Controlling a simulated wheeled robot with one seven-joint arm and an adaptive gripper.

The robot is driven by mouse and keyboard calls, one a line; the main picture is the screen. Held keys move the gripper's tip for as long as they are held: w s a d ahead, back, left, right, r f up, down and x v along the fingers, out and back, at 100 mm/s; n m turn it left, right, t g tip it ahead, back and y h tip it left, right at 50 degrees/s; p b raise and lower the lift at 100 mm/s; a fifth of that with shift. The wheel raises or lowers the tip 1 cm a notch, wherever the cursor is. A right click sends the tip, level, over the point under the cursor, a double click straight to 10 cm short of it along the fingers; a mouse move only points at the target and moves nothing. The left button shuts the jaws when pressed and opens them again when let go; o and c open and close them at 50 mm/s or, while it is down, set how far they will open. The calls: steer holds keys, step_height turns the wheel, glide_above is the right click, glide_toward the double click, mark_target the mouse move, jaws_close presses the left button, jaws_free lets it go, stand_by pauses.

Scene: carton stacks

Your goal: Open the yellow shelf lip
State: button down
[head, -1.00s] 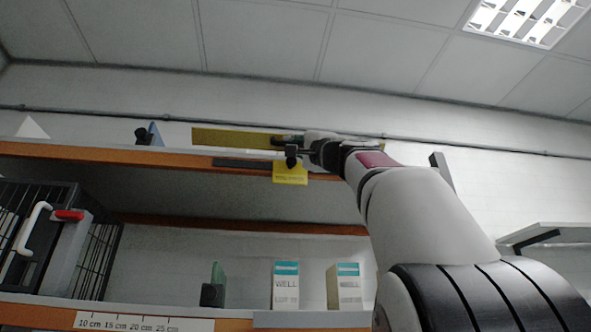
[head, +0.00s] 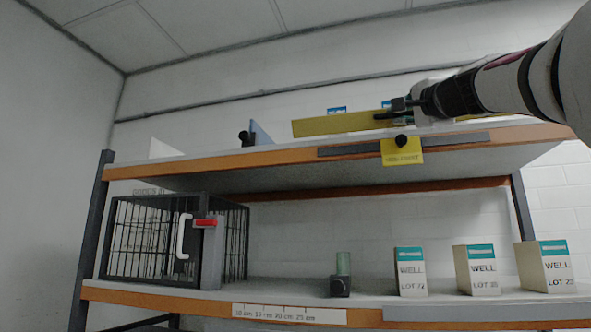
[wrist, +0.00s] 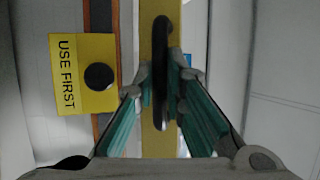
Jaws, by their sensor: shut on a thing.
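The yellow shelf lip (head: 330,124) is a long flat strip standing upright along the upper shelf's front, above its orange edge. In the wrist view the lip (wrist: 147,25) runs top to bottom through the middle, with a black bar handle (wrist: 162,65) on it. My gripper (head: 393,110) is at the lip's handle, reaching in from the right. In the wrist view my gripper (wrist: 160,88) has its teal-padded fingers on either side of the handle, closed on it. My gripper hides part of the lip and handle in the head view.
A yellow "USE FIRST" tag (head: 402,152) with a black knob hangs left of my gripper in the wrist view. Below stand a wire cage (head: 122,240), a green item (head: 343,264) and white WELL boxes (head: 411,272). A blue bookend-like piece stands left.

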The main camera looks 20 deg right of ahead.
steer(key=shift+s+r+m+g+p, duration=0.1)
steer(key=shift+r+m+g+p, duration=0.45)
steer(key=shift+p, duration=2.75)
steer(key=p, duration=0.1)
steer(key=g+p, duration=0.1)
steer(key=shift+d+r+p, duration=0.15)
steer(key=shift+r+p, duration=0.15)
steer(key=shift+p, duration=0.05)
steer(key=g+p, duration=0.1)
steer(key=p, duration=0.5)
steer(key=shift+w+m, duration=0.25)
steer(key=shift+w, duration=0.05)
steer(key=c, duration=1.7)
jaws_free()
steer(key=shift+o, duration=0.2)
steer(key=v, duration=1.2)
